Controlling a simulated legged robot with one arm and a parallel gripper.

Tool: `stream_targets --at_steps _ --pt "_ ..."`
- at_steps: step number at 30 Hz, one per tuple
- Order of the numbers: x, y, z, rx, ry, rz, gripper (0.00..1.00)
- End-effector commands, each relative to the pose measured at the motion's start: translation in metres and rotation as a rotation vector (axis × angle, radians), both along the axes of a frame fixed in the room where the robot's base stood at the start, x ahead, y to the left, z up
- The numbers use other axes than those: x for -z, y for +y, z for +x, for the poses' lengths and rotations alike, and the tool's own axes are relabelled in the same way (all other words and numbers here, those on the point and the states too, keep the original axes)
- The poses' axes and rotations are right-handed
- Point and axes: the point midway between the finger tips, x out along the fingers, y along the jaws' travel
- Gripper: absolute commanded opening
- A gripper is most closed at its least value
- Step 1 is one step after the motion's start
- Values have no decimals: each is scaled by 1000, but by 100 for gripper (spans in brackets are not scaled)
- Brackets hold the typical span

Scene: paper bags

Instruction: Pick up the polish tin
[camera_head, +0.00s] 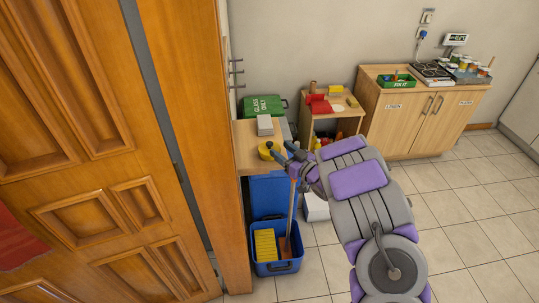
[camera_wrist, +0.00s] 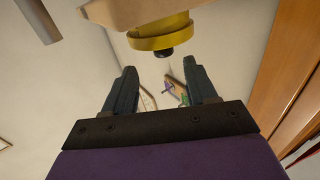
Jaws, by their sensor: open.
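The polish tin, a round yellow tin (camera_head: 268,148), sits near the right edge of a small wooden shelf (camera_head: 243,150). It also shows in the wrist view (camera_wrist: 158,36), at the top centre, with a small dark knob on its side. The wooden shelf surface is partly visible behind it there. My gripper (camera_head: 281,150) is open beside the tin's right side in the head view. In the wrist view its two dark fingers (camera_wrist: 159,68) stand apart, with the tin just beyond the tips and nothing between them. Part of the tin is hidden by my gripper in the head view.
A grey block (camera_head: 265,126) stands behind the tin on the shelf. Below are a blue bin (camera_head: 279,268) with yellow and brown items, and a green box (camera_head: 262,105) behind. A tall wooden door panel (camera_head: 190,120) rises close at left. Tiled floor at right is open.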

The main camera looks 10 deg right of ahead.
Motion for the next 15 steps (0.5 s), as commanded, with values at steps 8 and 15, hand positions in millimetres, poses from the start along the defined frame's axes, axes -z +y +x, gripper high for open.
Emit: stream_targets --at_steps 8,15 --pt "1 9 14 1 -1 2 57" --pt "10 28 35 -2 -4 0 57"
